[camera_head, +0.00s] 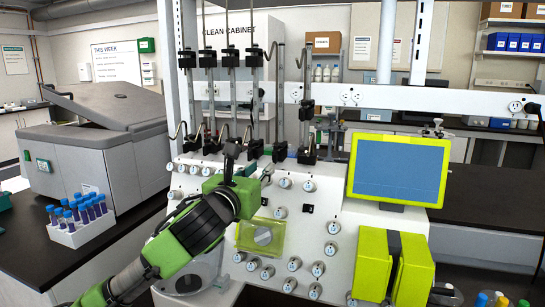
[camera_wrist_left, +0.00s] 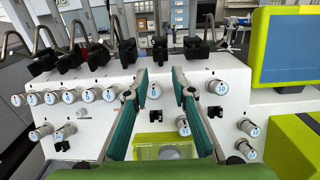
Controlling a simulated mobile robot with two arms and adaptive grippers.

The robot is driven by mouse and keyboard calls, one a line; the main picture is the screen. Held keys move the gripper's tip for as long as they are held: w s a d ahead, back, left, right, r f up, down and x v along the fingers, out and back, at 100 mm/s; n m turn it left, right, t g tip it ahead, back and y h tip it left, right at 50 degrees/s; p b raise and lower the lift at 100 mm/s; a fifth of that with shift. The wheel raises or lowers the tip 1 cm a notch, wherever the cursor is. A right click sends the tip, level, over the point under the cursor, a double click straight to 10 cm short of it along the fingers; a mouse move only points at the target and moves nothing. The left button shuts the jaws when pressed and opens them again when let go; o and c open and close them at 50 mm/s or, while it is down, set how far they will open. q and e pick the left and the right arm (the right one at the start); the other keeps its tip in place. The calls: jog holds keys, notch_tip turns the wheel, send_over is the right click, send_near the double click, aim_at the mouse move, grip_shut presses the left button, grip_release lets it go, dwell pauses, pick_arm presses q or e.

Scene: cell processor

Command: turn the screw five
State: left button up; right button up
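The screws are round white knobs with small blue numbered caps on the white panel of the cell processor. My left gripper (camera_head: 250,163) is in front of the panel's upper part. In the left wrist view its two teal fingers (camera_wrist_left: 159,74) are spread apart and empty, with one knob (camera_wrist_left: 154,91) showing between them. My right gripper is not in view.
Black clamps (camera_head: 208,60) on metal rods stand above the panel. A monitor (camera_head: 398,168) and a yellow-green block (camera_head: 390,262) are at the right. A rack of blue-capped tubes (camera_head: 78,219) stands on the left bench, near a grey lidded machine (camera_head: 95,135).

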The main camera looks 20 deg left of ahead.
aim_at(274, 157)
pick_arm(q)
jog(key=w+p, duration=0.1)
jog(key=w, duration=0.7)
jog(key=shift+w+d, duration=0.15)
jog(key=shift+w+f, duration=0.1)
jog(key=shift+w, duration=0.5)
jog(key=c, duration=0.6)
grip_shut()
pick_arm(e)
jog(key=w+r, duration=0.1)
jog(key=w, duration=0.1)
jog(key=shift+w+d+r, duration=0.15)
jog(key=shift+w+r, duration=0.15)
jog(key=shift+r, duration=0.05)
